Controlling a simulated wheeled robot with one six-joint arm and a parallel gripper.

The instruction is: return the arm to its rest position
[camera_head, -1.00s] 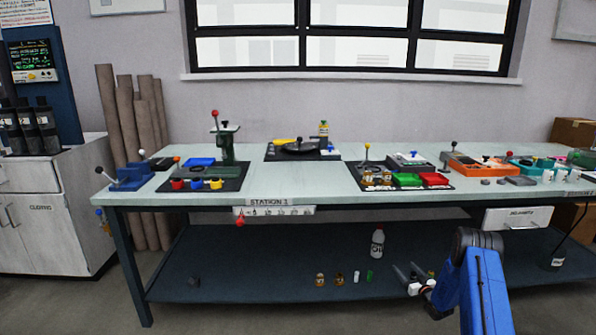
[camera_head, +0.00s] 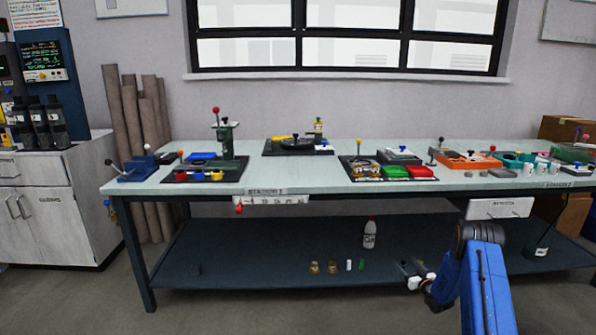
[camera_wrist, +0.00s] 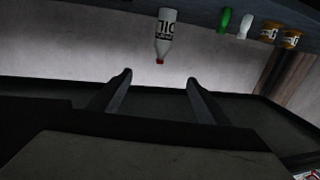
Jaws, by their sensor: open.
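My blue arm (camera_head: 482,285) shows at the lower right of the head view, bent at its dark joint. My gripper (camera_head: 408,268) is at its left end, low in front of the bench's lower shelf. In the wrist view my gripper (camera_wrist: 157,85) has its two dark fingers spread apart with nothing between them. The wrist picture is upside down: a white bottle with a red cap (camera_wrist: 166,35) lies beyond the fingertips, apart from them.
The bench (camera_head: 300,179) carries several trays of tools and parts. On its lower shelf (camera_head: 240,255) stand the white bottle (camera_head: 370,234), two small amber jars (camera_head: 323,268), a white piece and a green piece (camera_head: 362,264). A cabinet (camera_head: 50,210) is at left. Floor in front is free.

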